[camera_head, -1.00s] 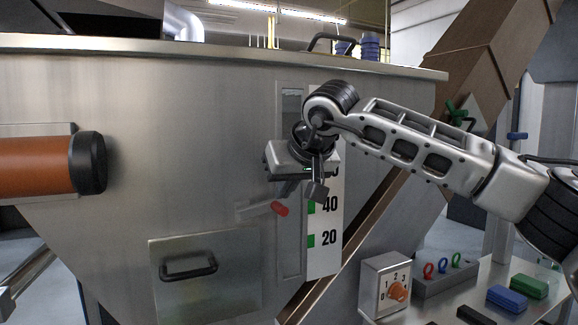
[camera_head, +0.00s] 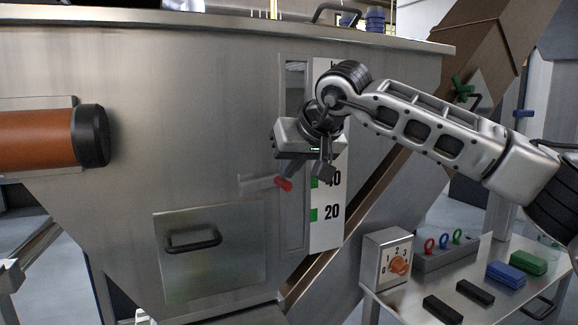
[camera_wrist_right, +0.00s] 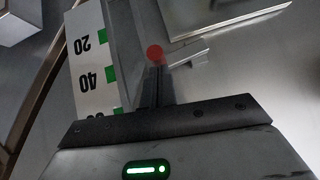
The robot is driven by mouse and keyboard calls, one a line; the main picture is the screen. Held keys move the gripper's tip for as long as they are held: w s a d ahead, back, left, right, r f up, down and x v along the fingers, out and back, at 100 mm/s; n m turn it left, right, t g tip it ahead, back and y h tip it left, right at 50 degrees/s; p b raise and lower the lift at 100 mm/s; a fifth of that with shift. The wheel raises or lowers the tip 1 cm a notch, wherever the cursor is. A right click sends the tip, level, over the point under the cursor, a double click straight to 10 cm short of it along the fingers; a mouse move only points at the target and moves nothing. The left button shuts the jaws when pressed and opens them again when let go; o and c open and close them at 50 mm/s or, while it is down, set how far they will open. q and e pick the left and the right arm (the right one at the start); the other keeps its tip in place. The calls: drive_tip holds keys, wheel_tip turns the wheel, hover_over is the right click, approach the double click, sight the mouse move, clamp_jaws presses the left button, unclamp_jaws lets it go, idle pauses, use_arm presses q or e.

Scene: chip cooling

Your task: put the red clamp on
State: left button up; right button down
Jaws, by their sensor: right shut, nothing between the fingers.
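The red clamp (camera_head: 284,184) shows as a red round-ended handle on a pale metal arm that lies nearly level against the steel tank, left of the level scale. In the right wrist view its red end (camera_wrist_right: 155,53) sits just beyond my fingertips. My right gripper (camera_head: 290,171) is shut and empty, pointing down just above the red end. In the wrist view its closed fingers (camera_wrist_right: 157,72) overlap or nearly meet the red end; I cannot tell whether they touch. My left gripper is not in view.
The steel tank (camera_head: 180,70) fills the left and middle, with a handled hatch (camera_head: 235,270) below and an orange cylinder (camera_head: 35,135) at left. A side table (camera_head: 390,297) at lower right holds a dial box (camera_head: 372,270), coloured rings and blocks. A brown chute slants behind my arm.

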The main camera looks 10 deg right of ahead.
drive_tip(key=shift+d+f, duration=0.1)
drive_tip(key=shift+f, duration=0.1)
use_arm(q)
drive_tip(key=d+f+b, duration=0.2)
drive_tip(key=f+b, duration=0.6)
drive_tip(key=b, duration=0.2)
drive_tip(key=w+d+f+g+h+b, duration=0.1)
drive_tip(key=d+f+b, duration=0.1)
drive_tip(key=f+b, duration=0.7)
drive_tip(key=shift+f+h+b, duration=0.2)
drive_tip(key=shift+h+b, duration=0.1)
drive_tip(key=shift+b, duration=0.5)
use_arm(e)
wheel_tip(320, 180, down, 11)
drive_tip(key=a+m+t+y, duration=0.2)
drive_tip(key=m+y, duration=0.8)
drive_tip(key=y, duration=0.3)
drive_tip(key=shift+s+a+t+y, duration=0.25)
drive_tip(key=shift+a+t+y, duration=0.05)
drive_tip(key=shift+a+t, duration=0.1)
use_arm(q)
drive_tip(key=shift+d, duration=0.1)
